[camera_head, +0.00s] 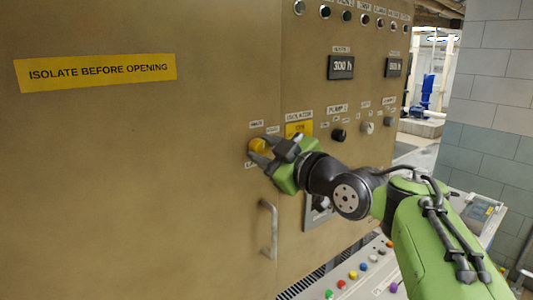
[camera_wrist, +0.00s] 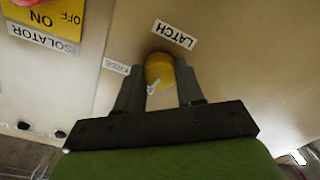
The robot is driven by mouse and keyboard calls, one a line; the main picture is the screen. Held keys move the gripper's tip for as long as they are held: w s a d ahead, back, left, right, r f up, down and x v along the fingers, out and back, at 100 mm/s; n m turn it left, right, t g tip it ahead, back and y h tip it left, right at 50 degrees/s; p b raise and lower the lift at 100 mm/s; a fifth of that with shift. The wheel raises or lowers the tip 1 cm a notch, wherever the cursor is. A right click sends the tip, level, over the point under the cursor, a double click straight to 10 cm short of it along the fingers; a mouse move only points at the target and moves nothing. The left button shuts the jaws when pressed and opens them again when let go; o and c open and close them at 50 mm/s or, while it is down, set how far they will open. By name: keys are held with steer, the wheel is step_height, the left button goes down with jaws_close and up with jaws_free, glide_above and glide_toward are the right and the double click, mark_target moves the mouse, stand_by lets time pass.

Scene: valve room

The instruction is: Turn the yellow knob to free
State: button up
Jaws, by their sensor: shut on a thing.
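The yellow knob (camera_wrist: 160,72) is on the tan cabinet front, and it also shows in the head view (camera_head: 257,146). In the wrist view it sits between the two fingers of my gripper (camera_wrist: 161,88), which is shut on it. A label reading LATCH (camera_wrist: 174,34) is beside the knob. A label reading FREE (camera_wrist: 116,67) is to its left in the wrist view. A pale pointer mark on the knob shows near its lower edge. In the head view my gripper (camera_head: 262,153) reaches the knob from the right and partly hides the labels around it.
A yellow isolator plate (camera_head: 299,129) reading ON is right of the knob. A black knob (camera_head: 339,135) and a pale knob (camera_head: 368,127) are further right. A vertical handle (camera_head: 269,229) stands out below my gripper. A sloped desk with coloured buttons (camera_head: 352,275) is lower right.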

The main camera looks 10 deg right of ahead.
steer(key=m+b, duration=0.1)
steer(key=m, duration=0.3)
steer(key=shift+m, duration=0.3)
steer(key=m, duration=0.3)
steer(key=shift+m, duration=0.4)
steer(key=m, duration=0.4)
steer(key=shift+t+p, duration=0.3)
steer(key=shift+p, duration=0.05)
steer(key=shift+m+h+p, duration=0.3)
steer(key=shift+m+p, duration=0.1)
steer(key=shift+m, duration=1.7)
steer(key=o, duration=1)
steer(key=shift+o, duration=0.2)
